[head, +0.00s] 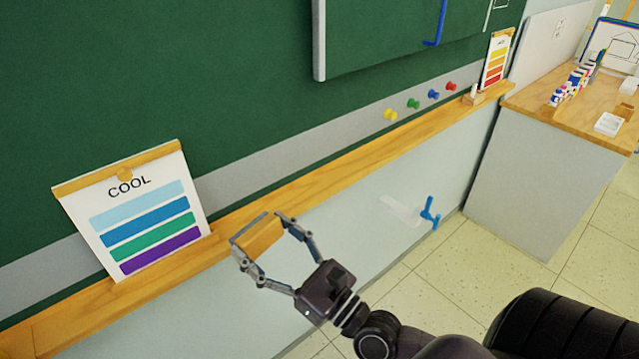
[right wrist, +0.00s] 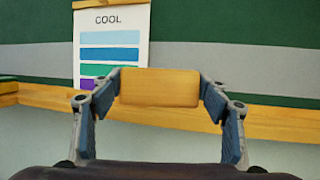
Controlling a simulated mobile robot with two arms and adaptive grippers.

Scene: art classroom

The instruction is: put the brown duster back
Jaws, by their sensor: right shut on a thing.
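The brown duster (head: 262,238) shows as a light brown, wood-like block between the fingers of my right gripper (head: 258,229). The right gripper is shut on it, with one finger at each end. In the right wrist view the duster (right wrist: 160,87) lies level across the fingers, its flat face toward the camera. In the head view it overlaps the wooden ledge (head: 330,175) under the green board (head: 200,80); I cannot tell whether it touches the ledge. My left gripper is not in view.
A COOL colour chart (head: 150,200) stands on the ledge left of my gripper. Several magnets (head: 413,104) sit above the ledge to the right. A warm colour chart (head: 496,60) is at its far end. A cabinet (head: 540,165) with paint bottles stands at right.

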